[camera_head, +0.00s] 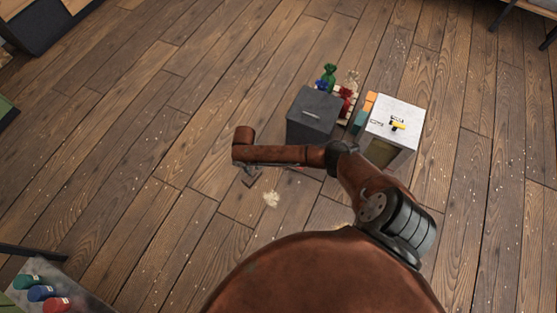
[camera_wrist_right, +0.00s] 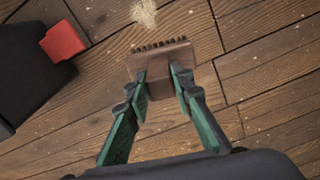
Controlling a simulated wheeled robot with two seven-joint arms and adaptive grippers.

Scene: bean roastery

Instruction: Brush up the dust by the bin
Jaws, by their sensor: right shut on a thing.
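A small pale patch of dust (camera_head: 271,199) lies on the floor in front of the dark grey bin (camera_head: 311,122). In the right wrist view the dust (camera_wrist_right: 144,12) is at the top edge, just beyond the bristles. My right gripper (camera_wrist_right: 159,72) is shut on a brown wooden brush (camera_wrist_right: 162,61), its dark bristles facing the dust with a small gap between. In the head view my arm mostly hides this gripper (camera_head: 250,179). The bin (camera_wrist_right: 30,70) has a red pedal-like block (camera_wrist_right: 64,40) at its base, left of the brush. My left gripper is out of view.
A white box (camera_head: 399,116) with a small yellow thing on top stands right of the bin. Several coloured sacks (camera_head: 330,74) sit behind the bin. A table corner (camera_head: 72,283) with coloured items is at the lower left. Plank floor (camera_head: 140,150) to the left is clear.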

